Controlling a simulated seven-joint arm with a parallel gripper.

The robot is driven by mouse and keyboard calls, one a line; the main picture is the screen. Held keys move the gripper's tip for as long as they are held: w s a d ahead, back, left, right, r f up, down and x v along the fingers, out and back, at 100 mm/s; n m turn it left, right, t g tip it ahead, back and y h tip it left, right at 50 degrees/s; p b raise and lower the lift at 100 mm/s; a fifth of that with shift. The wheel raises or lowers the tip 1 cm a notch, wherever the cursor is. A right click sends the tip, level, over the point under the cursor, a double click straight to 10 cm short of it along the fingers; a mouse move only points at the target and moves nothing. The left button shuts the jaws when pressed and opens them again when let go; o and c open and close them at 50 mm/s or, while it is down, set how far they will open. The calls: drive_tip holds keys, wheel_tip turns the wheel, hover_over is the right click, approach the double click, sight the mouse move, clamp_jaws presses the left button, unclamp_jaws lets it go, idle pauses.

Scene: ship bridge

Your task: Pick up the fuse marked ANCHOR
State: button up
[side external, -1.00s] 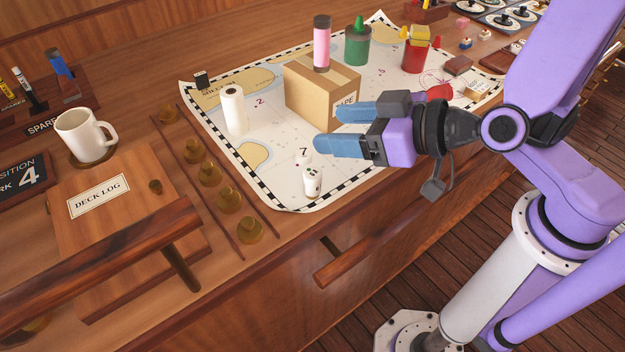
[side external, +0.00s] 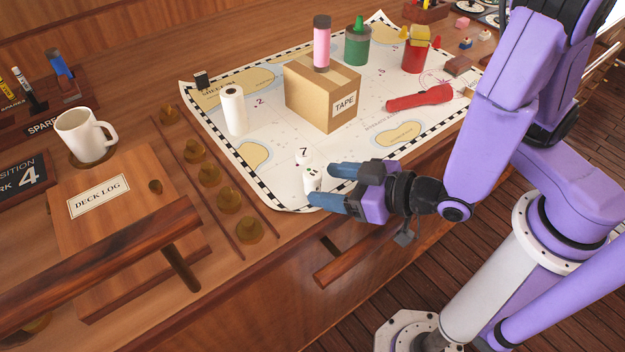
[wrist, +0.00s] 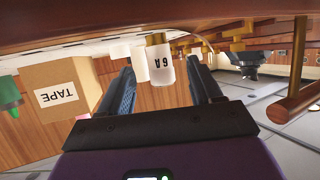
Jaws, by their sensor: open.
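My gripper (side external: 322,186) is open, low over the near edge of the chart. A taller white cylinder (side external: 233,110) stands farther left on the chart. I cannot read ANCHOR on anything in view.
A cardboard box labelled TAPE (side external: 322,95) carries a pink cylinder (side external: 321,45). A red torch (side external: 420,98) lies to its right. Green (side external: 357,47) and red (side external: 415,55) pots stand behind. Brass knobs (side external: 209,175), a mug (side external: 80,135) and a deck log (side external: 97,197) are at left.

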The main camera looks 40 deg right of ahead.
sight(303, 191)
drive_tip(key=shift+x, duration=3.25)
drive_tip(key=shift+c, duration=0.3)
drive_tip(key=c, duration=1)
